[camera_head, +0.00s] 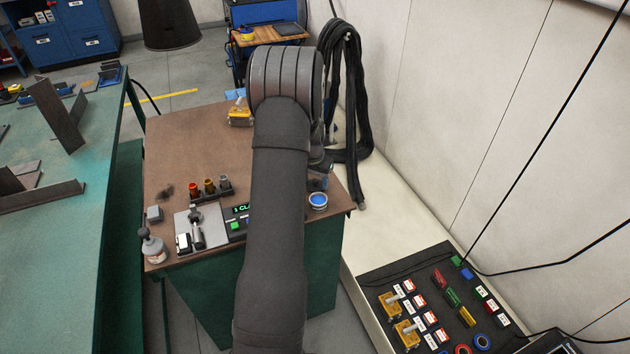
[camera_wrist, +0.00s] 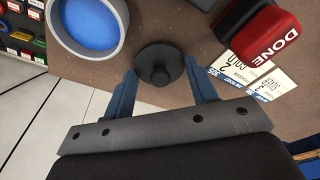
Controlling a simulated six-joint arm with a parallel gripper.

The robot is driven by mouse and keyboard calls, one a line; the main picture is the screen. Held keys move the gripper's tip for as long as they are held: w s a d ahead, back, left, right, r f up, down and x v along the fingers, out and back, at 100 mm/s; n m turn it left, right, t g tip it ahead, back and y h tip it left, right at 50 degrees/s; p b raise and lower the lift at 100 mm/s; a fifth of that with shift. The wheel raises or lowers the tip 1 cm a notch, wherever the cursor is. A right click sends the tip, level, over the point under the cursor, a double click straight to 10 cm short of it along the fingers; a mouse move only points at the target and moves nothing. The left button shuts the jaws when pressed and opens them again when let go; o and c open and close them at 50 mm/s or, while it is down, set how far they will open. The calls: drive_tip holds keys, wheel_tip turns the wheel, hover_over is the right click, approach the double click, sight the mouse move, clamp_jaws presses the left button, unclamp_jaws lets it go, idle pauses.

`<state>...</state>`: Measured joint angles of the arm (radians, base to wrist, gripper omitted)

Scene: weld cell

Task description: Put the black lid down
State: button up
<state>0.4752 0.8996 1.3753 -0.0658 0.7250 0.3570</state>
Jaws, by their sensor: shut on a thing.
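In the wrist view the black lid (camera_wrist: 160,62), a round disc with a knob, sits between the two blue fingers of my gripper (camera_wrist: 162,88). My gripper is shut on the lid's edges. I cannot tell whether the lid touches the brown bench top or is just above it. A round grey-rimmed pot with blue inside (camera_wrist: 121,38) stands open to the left of the lid; it also shows in the head view (camera_head: 318,201), near the bench's right edge. In the head view my arm hides the lid and most of the gripper.
A red block marked DONE (camera_wrist: 268,38) and printed cards (camera_wrist: 237,82) lie right of the lid in the wrist view. The bench's back left (camera_head: 185,140) is clear.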

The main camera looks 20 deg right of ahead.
drive_tip(key=shift+f, duration=0.25)
drive_tip(key=o, duration=0.9)
drive_tip(key=shift+o, duration=0.2)
wheel_tip(320, 180, up, 12)
drive_tip(key=s+a, duration=0.1)
drive_tip(key=shift+s+a, duration=0.15)
